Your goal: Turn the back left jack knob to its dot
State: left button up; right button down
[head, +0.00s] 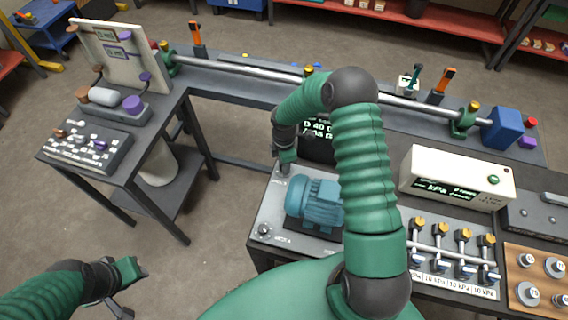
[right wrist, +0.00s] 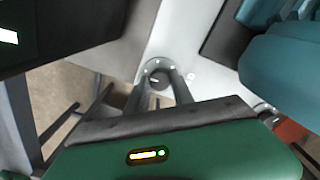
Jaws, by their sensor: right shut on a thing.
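The blue motor (head: 314,203) sits on a light base plate (head: 268,215). My right gripper (head: 284,168) reaches down to the plate's back left corner, and its fingers hide most of the back left jack knob in the head view. In the right wrist view the back left jack knob (right wrist: 157,78) is a dark round knob with small pale dots around it. My right gripper (right wrist: 158,88) is shut on it, a finger on each side. Which dot is its target I cannot tell. My left gripper (head: 130,278) is at the lower left, over the floor, away from the motor; its jaw opening is unclear.
Another jack knob (head: 264,230) is at the plate's front left corner. A dark display (head: 316,150) stands behind the motor. A pressure readout box (head: 457,179) and valves (head: 452,250) are to the right. A side table with a switch panel (head: 86,146) is at left.

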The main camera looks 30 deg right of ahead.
jog(key=c, duration=1.1)
grip_release()
jog(key=shift+w, duration=0.15)
jog(key=shift+r, duration=0.1)
notch_tip(320, 180, up, 16)
jog(key=b, duration=0.1)
jog(key=shift+r, duration=0.25)
